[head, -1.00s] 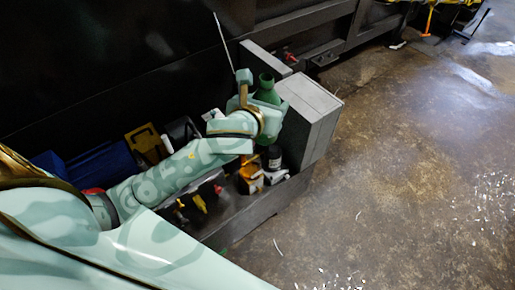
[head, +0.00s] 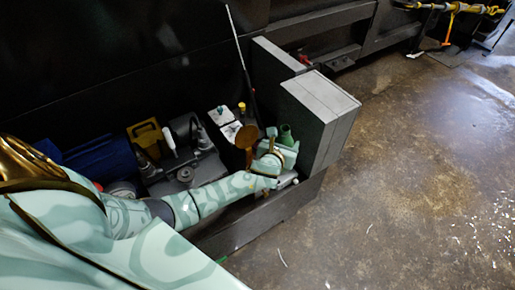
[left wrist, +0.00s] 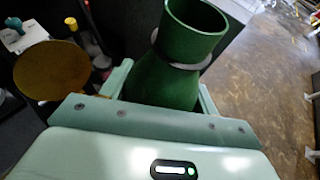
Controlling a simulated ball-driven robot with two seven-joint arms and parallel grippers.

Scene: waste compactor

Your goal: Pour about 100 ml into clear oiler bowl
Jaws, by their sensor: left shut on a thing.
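My left gripper (head: 278,160) is shut on a green bottle (head: 286,133), low beside the grey box at the right end of the trough. In the left wrist view, the bottle (left wrist: 170,75) stands between the fingers with its wide open mouth up, roughly upright with a slight lean. I cannot make out the clear oiler bowl for certain. A brown round-topped piece (head: 246,138) is just left of the gripper, also in the left wrist view (left wrist: 50,70). My right gripper is not in view.
The grey box (head: 318,115) stands close right of my gripper. White parts with a teal knob (head: 222,115) and a yellow-capped part (head: 242,108) lie behind. A yellow can (head: 147,138) and blue containers (head: 103,160) are left. The floor (head: 420,180) at right is mostly open.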

